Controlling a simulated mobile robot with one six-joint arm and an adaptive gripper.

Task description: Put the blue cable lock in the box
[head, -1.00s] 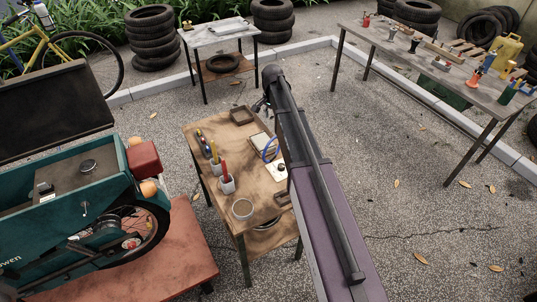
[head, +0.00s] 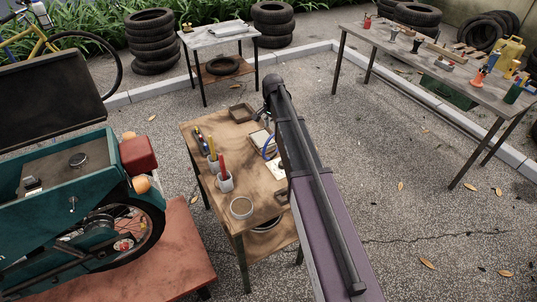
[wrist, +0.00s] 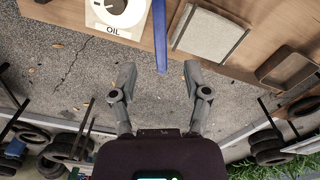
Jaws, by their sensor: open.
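The blue cable lock (head: 268,146) lies on the small wooden table (head: 207,137) and shows as a blue loop, partly hidden behind my arm. In the wrist view it is a straight blue strip (wrist: 160,35) at the table edge. My gripper (wrist: 158,73) is open and empty, with its two fingers apart on either side of the strip's near end. In the head view my gripper is mostly hidden by my arm. A teal cart box (head: 55,170) with its dark lid raised stands at the left.
The table also holds a small brown tray (head: 241,112), two cups with tools (head: 225,183), a round tin (head: 241,208) and a grey pad (wrist: 211,35). A white OIL dial (wrist: 117,14) sits beside the strip.

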